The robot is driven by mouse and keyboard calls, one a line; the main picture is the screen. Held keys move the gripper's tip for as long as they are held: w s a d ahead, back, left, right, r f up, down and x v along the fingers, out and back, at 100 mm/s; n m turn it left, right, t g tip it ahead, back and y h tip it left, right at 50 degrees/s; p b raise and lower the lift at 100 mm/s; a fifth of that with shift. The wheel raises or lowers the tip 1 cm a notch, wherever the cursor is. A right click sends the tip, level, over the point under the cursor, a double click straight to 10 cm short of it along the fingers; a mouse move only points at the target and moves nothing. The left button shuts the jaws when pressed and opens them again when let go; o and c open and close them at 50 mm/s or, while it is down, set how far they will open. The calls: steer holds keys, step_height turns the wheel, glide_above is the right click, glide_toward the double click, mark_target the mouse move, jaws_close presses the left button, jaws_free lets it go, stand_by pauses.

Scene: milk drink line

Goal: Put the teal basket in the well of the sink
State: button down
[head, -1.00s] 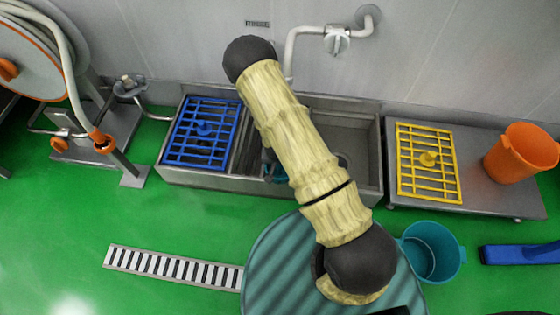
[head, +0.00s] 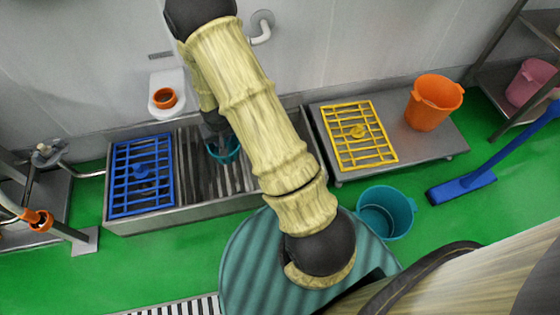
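A small round teal basket (head: 224,148) shows inside the sink (head: 150,222), right of a blue grid rack (head: 142,175). It is over or on the grey ribbed part of the sink; I cannot tell whether it touches the surface.
A yellow grid rack (head: 358,136) and an orange bucket (head: 434,101) stand on a low metal table (head: 440,145) at right. A teal bucket (head: 387,212) and a blue floor squeegee (head: 462,187) are on the green floor. An orange cup (head: 164,98) sits at the wall.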

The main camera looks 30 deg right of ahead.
steer(key=d, duration=0.2)
steer(key=w+d+r+b, duration=0.1)
steer(key=shift+w+d, duration=0.1)
steer(key=shift+d, duration=0.15)
steer(key=w+d+f+m+b, duration=0.2)
steer(key=w+d+f+b, duration=0.1)
steer(key=d+f+b, duration=1.4)
steer(key=d+f, duration=0.3)
steer(key=f, duration=0.5)
steer(key=shift+d+f+m+h, duration=0.25)
steer(key=shift+d+m+h, duration=0.05)
steer(key=shift+h, duration=0.1)
steer(key=shift+s, duration=0.1)
step_height(320, 180, down, 6)
steer(key=b, duration=0.4)
steer(key=shift+f, duration=0.1)
steer(key=shift+f+b, duration=1.55)
steer(key=shift+f, duration=0.35)
